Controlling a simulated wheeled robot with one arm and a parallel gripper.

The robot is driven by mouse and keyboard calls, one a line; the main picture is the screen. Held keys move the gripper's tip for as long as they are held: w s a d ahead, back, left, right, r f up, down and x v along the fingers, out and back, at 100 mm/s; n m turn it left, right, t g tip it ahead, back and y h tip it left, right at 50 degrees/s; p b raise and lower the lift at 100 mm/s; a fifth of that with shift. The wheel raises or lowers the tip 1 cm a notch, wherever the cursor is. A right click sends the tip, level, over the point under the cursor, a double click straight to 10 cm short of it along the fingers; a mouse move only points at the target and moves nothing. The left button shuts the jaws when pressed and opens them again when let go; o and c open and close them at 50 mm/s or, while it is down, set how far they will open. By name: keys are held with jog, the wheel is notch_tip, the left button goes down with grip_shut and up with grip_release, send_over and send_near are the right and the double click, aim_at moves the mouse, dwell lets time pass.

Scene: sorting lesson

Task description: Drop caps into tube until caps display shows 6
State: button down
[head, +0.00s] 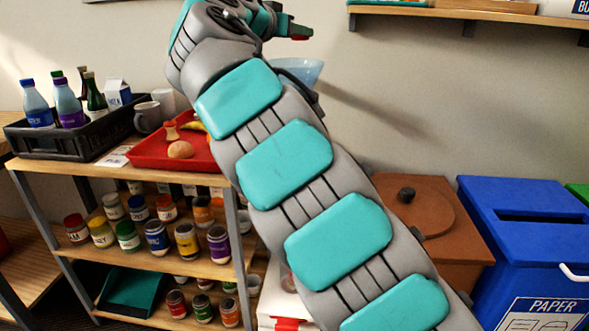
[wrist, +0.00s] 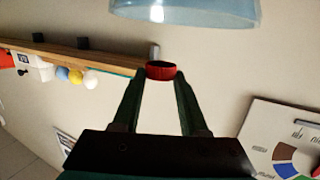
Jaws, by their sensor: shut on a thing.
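My gripper (wrist: 161,75) is shut on a red cap (wrist: 161,70), held between its two fingertips. In the head view my gripper (head: 297,31) is raised high at the top centre, with a bit of the red cap (head: 300,38) showing under it. A pale blue, see-through funnel-like mouth (head: 302,70) shows behind my arm, below the gripper. In the wrist view its rim (wrist: 185,14) fills the top, just beyond the cap and apart from it. The tube below it is hidden by my arm. No caps display is visible.
A shelf cart at left holds a black crate (head: 60,146) of bottles, a red tray (head: 150,160) with food, and several jars. A brown box (head: 450,225) and a blue paper bin (head: 530,220) stand at right. A wall shelf (head: 430,12) is at upper right.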

jog(key=shift+f+b, duration=0.75)
jog(key=shift+f, duration=1.55)
